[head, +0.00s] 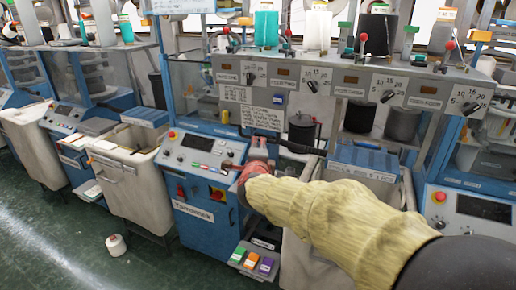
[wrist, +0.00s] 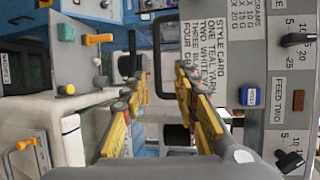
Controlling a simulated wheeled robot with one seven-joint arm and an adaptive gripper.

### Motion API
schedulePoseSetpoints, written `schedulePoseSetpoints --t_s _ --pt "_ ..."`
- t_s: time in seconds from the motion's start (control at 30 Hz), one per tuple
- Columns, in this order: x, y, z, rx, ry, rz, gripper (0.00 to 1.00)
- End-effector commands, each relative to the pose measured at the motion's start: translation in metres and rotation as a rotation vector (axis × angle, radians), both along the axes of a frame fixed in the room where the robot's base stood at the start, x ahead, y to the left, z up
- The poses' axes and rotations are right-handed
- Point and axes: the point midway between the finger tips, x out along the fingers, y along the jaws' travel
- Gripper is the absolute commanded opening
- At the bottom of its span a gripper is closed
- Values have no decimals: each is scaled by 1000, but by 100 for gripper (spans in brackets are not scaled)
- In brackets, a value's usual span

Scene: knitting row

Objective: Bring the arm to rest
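My arm, in a pale yellow sleeve, reaches from the lower right of the head view to the front of the middle knitting machine (head: 205,228). My gripper (head: 258,146) is small there, just right of the machine's control panel (head: 202,150) and below the style card (head: 250,108). In the wrist view, which is turned sideways, the two yellow fingers of my gripper (wrist: 157,72) stand apart with nothing held between them. The style card (wrist: 200,45) shows beyond the right finger. I cannot tell how far the fingertips are from the machine.
A feed panel with knobs (head: 388,97) runs above my arm, with yarn cones (head: 265,28) on top. A grey bin (head: 136,185) stands left of the machine. A tray of coloured blocks (head: 238,255) juts out below. A white cone (head: 116,245) lies on otherwise open green floor.

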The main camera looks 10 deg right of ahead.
Motion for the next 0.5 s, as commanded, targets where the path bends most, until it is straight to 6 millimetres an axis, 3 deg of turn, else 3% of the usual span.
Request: schedulePoseSetpoints --t_s 0.27,0.37,0.4,0.5 --pt "0 3 -3 -33 20 20 30" --pt "-1 26 -24 -120 106 130 30" --pt "-5 39 -41 -173 161 199 30" --pt "-34 75 -84 -341 307 422 30"
